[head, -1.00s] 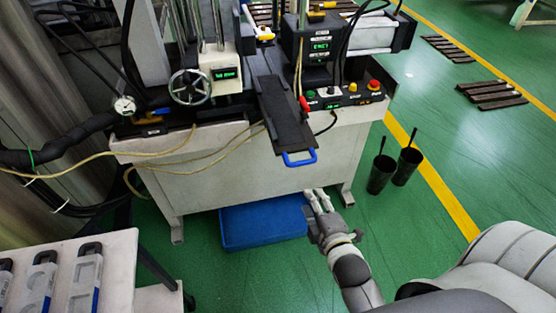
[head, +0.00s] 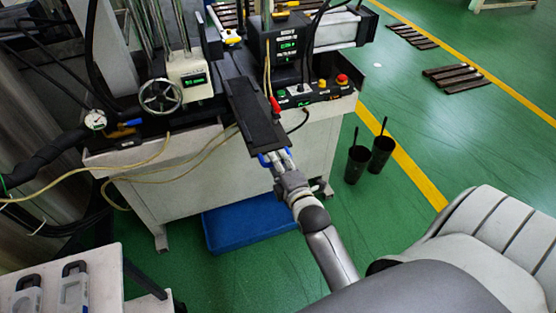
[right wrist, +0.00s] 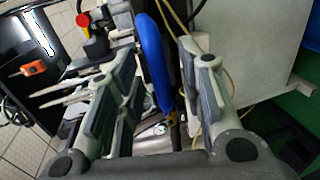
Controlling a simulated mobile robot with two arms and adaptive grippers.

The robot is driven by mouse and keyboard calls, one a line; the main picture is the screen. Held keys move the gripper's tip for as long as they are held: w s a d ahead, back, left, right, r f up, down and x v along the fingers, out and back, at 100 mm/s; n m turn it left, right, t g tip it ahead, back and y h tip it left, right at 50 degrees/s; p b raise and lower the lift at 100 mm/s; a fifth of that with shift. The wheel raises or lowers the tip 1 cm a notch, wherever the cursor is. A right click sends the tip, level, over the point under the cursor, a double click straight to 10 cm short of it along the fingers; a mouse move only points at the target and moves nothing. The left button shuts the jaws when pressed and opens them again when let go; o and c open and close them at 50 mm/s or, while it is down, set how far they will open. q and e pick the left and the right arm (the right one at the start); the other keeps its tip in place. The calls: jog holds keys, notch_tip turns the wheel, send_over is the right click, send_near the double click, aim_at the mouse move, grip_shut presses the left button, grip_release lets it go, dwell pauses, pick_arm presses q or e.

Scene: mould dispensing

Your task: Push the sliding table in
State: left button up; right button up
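The sliding table is a long black plate (head: 257,112) that sticks out over the front edge of the machine in the head view. Its blue handle (head: 265,160) is at the near end, partly hidden by my right gripper (head: 277,158). In the right wrist view the blue handle (right wrist: 152,60) stands between the spread fingers of my right gripper (right wrist: 165,95). The fingers are open, with a visible gap on the handle's right side; I cannot tell if the left finger touches it. My left gripper is not in view.
The machine's white front panel (head: 180,200) is behind the handle, with a button panel (head: 318,90) to the right. A hose and yellow cable (head: 130,168) hang at left. A blue box (head: 245,222) lies below. Two black bins (head: 357,164) stand on open green floor at right.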

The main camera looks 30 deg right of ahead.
jog(key=shift+w+d+f, duration=0.1)
jog(key=shift+w+d, duration=0.05)
jog(key=shift+w, duration=0.4)
grip_shut()
